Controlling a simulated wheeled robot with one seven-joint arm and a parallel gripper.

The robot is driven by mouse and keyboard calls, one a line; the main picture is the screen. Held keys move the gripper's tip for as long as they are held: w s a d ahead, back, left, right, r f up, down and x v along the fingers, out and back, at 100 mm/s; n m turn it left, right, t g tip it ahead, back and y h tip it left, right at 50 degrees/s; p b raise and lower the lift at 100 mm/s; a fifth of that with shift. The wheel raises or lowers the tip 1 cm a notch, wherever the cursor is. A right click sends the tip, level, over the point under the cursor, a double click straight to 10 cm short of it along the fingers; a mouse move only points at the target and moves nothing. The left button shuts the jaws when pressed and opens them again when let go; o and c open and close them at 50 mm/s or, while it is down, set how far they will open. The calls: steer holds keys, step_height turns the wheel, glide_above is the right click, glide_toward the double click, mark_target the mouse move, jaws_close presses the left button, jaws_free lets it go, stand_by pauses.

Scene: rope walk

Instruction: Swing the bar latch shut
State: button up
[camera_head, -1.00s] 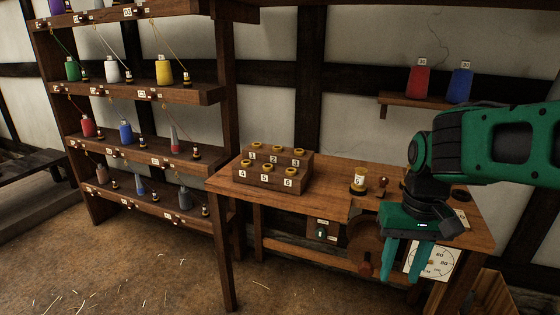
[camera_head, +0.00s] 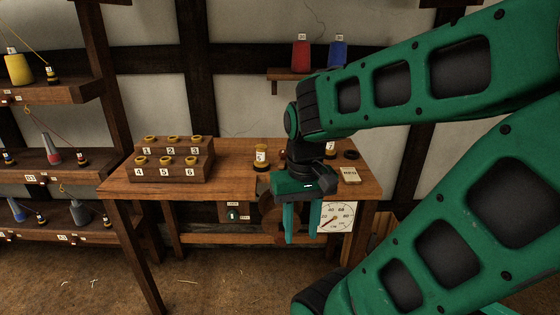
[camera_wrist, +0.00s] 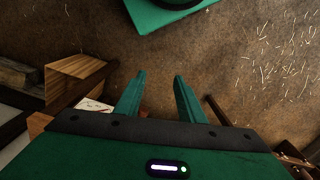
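I cannot make out a bar latch in either view; my arm hides part of the bench. My gripper (camera_head: 301,237) hangs in front of the wooden bench (camera_head: 240,193), fingers pointing down, beside a round wooden wheel under the bench top. In the wrist view my gripper (camera_wrist: 157,78) has its two green fingers apart, with only floor seen between them. A small box (camera_head: 234,212) with a label and a round knob is fixed under the bench front, left of my gripper.
A dial (camera_head: 338,217) hangs at the bench's right front, close to my gripper. A numbered block (camera_head: 172,160) and a spool (camera_head: 261,157) stand on the bench. A thread rack (camera_head: 50,180) stands at the left. A wooden crate (camera_wrist: 80,68) shows in the wrist view. The floor in front is open.

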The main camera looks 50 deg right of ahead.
steer(key=shift+s+r, duration=0.2)
steer(key=shift+s, duration=0.2)
steer(key=c, duration=0.5)
steer(key=shift+d+r, duration=0.2)
jaws_close()
steer(key=w+d+m+t, duration=0.1)
steer(key=w+d+t, duration=0.1)
steer(key=w+d, duration=0.4)
steer(key=w+d+r+m+t, duration=0.1)
steer(key=w+d+t, duration=0.2)
steer(key=w+d, duration=0.4)
steer(key=w+d+m+t, duration=0.1)
steer(key=w+d, duration=0.6)
steer(key=d, duration=1.1)
steer(key=shift+r+t+h, duration=0.3)
steer(key=shift+t+h, duration=0.1)
steer(key=shift+t, duration=0.4)
